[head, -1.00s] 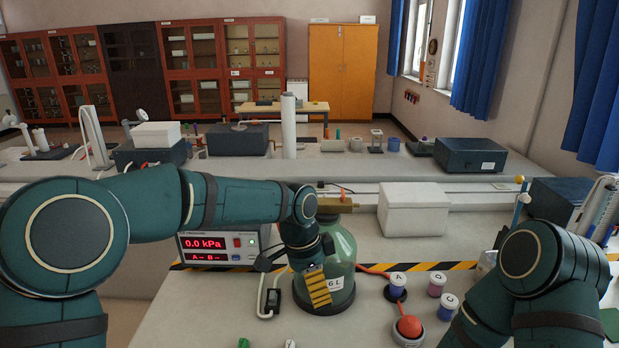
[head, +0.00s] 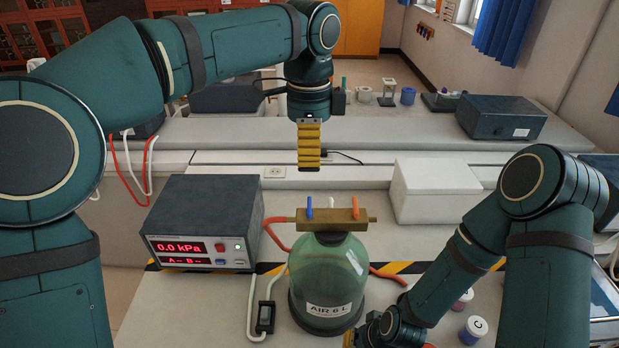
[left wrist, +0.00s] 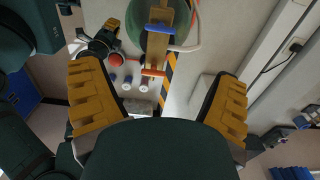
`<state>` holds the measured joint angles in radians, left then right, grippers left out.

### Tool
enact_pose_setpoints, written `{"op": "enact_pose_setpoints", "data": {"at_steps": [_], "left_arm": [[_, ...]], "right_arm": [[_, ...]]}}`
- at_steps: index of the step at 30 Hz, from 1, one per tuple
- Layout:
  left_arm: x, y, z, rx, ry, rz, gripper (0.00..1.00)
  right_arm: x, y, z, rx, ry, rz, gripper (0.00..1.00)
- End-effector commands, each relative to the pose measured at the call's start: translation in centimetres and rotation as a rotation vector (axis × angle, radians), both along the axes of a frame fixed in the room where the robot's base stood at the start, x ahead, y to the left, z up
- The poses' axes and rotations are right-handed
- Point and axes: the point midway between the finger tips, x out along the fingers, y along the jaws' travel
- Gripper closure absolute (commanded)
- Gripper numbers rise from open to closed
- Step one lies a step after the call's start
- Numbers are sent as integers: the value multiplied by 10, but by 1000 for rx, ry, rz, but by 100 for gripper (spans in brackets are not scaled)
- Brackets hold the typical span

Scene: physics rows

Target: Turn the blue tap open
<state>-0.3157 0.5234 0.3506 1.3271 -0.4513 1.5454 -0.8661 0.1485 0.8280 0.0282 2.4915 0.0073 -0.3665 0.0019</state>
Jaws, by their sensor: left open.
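The blue tap (head: 309,207) is a small upright lever on the left part of a brass bar (head: 335,222) atop a green glass jar (head: 330,270) labelled AIR 6 L. An orange tap (head: 355,208) stands on the bar's right end. In the left wrist view the blue tap (left wrist: 160,29) lies across the bar, with the orange tap (left wrist: 153,73) nearer. My left gripper (head: 309,165) points down above the bar, apart from it; its yellow fingers are spread and empty in the left wrist view. My right gripper (head: 352,338) is mostly cut off at the bottom edge.
A pressure box (head: 200,225) reading 0.0 kPa stands left of the jar, joined by hoses. A white box (head: 435,190) stands behind right. A lidded pot marked C (head: 474,330) is beside my right arm. Striped tape (head: 400,267) crosses the bench.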

Motion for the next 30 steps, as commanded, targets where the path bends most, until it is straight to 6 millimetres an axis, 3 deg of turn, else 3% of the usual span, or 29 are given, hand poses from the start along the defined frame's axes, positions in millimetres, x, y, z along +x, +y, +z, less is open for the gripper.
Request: {"op": "enact_pose_setpoints", "data": {"at_steps": [8,21,30], "left_arm": [[0,0,-18,1,2,0,11],[-1,0,-102,1,3,-1,11],[-1,0,-135,0,1,0,11]], "right_arm": [[-1,0,-4,-1,2,1,100],[0,1,-19,-4,2,0,100],[0,1,-23,-4,2,0,100]]}}
